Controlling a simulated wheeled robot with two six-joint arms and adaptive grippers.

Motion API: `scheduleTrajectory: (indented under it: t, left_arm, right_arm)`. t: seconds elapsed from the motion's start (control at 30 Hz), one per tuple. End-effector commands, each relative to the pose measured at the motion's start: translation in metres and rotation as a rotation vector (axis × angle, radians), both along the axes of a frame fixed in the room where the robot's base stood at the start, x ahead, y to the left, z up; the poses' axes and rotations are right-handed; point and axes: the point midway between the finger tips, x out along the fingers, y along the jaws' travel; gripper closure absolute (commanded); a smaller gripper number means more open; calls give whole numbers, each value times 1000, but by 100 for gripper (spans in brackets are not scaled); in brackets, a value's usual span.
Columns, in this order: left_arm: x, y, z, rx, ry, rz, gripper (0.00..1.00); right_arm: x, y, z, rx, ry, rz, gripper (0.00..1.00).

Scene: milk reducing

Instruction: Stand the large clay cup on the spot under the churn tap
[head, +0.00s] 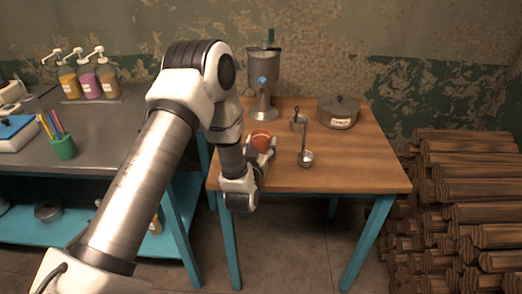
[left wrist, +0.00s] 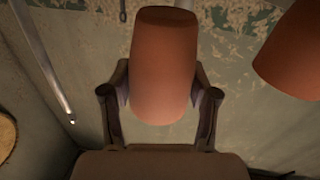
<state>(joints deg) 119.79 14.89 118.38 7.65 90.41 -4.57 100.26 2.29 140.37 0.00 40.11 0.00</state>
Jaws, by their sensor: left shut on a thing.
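My left gripper (head: 259,148) is shut on an orange-brown clay cup (head: 261,136) at the left side of the wooden table. In the left wrist view the held clay cup (left wrist: 163,65) sits between the two fingers of the left gripper (left wrist: 161,92). A second clay piece (left wrist: 291,48) shows at the upper right of that view, apart from the held cup. The metal churn (head: 264,70) stands at the table's back left, with a blue-handled tap (head: 262,81) on its front. The spot under the tap is behind the held cup. My right gripper is not in view.
Stacked logs (head: 465,200) stand right of the table. The table's front right is clear.

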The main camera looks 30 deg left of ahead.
Motion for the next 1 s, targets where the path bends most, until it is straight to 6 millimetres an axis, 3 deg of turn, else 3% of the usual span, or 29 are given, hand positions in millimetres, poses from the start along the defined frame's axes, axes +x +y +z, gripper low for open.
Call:
scheduleTrajectory:
  t: [0.1,0.2,0.57,0.6,0.63,0.67,1.0]
  left_arm:
    - [2,1,-22,1,5,-1,82]
    - [2,1,-30,1,1,0,82]
    - [2,1,-37,0,-1,0,82]
    - [2,1,-35,-1,-1,0,30]
    - [2,1,-35,-1,0,0,19]
    - [2,1,-35,-1,0,0,15]
    - [0,0,-36,0,1,0,15]
  right_arm:
    - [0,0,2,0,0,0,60]
    - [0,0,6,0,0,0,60]
    - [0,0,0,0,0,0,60]
    - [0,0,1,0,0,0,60]
    - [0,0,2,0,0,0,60]
    - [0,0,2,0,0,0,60]
    - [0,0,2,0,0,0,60]
